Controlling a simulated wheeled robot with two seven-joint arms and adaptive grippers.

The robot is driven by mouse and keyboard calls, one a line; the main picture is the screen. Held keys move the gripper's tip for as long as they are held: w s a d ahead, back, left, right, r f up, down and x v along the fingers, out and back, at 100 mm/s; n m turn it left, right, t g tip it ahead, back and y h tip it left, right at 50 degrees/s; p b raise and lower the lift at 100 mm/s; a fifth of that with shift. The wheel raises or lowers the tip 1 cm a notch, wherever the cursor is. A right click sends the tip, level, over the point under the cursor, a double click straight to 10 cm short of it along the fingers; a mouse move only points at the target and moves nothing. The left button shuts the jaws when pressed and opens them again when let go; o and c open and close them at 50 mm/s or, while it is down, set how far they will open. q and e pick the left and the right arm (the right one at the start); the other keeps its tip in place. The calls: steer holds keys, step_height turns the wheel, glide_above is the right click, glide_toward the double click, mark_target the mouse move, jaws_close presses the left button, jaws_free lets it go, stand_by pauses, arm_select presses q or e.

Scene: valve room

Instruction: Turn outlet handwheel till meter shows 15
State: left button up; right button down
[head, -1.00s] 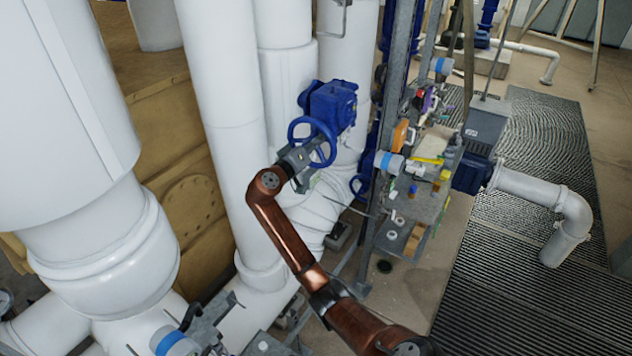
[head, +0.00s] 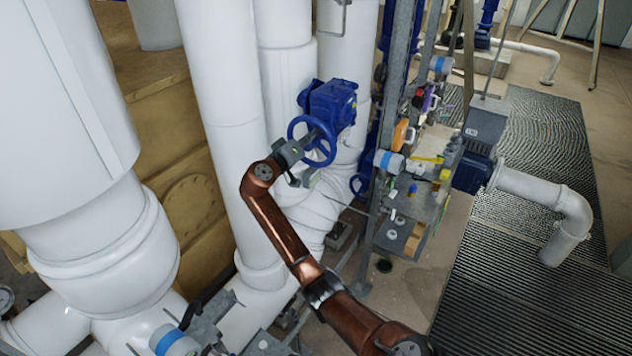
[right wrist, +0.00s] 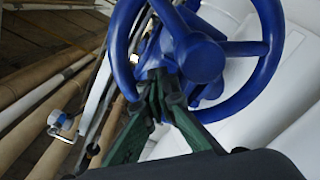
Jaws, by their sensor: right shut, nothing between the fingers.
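The blue handwheel (head: 325,150) sits on a blue valve gearbox (head: 330,103) in front of white pipes. In the right wrist view, the handwheel (right wrist: 265,70) fills the upper part, with spokes and a hub. My right gripper (head: 303,145) is at the left side of the wheel. In the right wrist view, its green fingers (right wrist: 162,85) come together within the rim, close to a spoke and the hub, with nothing between them. Whether they touch the spoke cannot be told. No readable meter shows. My left gripper is not in view.
A steel post (head: 385,130) and a cluttered shelf (head: 425,205) stand right of the valve. White pipes (head: 220,100) crowd the left.

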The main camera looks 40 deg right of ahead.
steer(key=shift+w+a+r, duration=0.2)
steer(key=shift+w, duration=0.35)
steer(key=shift+w+a+b, duration=0.2)
steer(key=shift+w+b, duration=0.25)
steer(key=shift+w, duration=0.4)
steer(key=shift+w+a+f+b, duration=0.2)
steer(key=shift+w+f+b, duration=0.1)
steer(key=shift+w+b, duration=0.15)
steer(key=shift+s+d+r+p, duration=0.1)
steer(key=shift+s+d+p, duration=0.1)
steer(key=shift+s, duration=0.35)
steer(key=shift+s+d+r+p, duration=0.1)
steer(key=shift+s+p, duration=0.1)
steer(key=shift+s, duration=0.3)
steer(key=v, duration=1.2)
